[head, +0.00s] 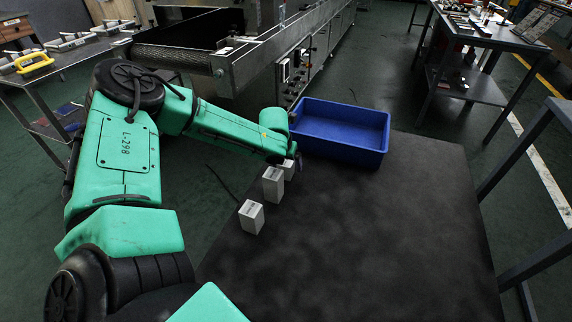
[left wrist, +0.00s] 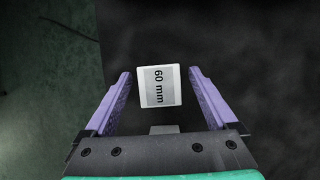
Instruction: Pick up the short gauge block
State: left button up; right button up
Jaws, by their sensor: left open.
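Three white gauge blocks stand in a slanting row along the left edge of the dark table. The farthest block (head: 289,169) looks the shortest and is partly hidden by my left gripper (head: 285,159). The middle block (head: 272,186) and the nearest block (head: 251,218) look taller. In the left wrist view, a white block labelled "60 mm" (left wrist: 158,86) shows from above between the purple fingers of my left gripper (left wrist: 160,74). The fingers are open, with a gap on both sides of the block. My right gripper is not in view.
A blue bin (head: 340,132) stands at the table's far left corner, close behind the farthest block. The rest of the dark table (head: 390,235) is clear. A conveyor machine (head: 270,55) stands behind, and a side table (head: 490,35) is at the back right.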

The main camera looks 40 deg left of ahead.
aim_at(286, 161)
pick_arm(q)
jog(key=shift+r, duration=0.1)
grip_shut()
jog(key=shift+r, duration=0.2)
notch_tip(286, 161, up, 20)
jog(key=p, duration=0.6)
jog(key=shift+f, duration=0.2)
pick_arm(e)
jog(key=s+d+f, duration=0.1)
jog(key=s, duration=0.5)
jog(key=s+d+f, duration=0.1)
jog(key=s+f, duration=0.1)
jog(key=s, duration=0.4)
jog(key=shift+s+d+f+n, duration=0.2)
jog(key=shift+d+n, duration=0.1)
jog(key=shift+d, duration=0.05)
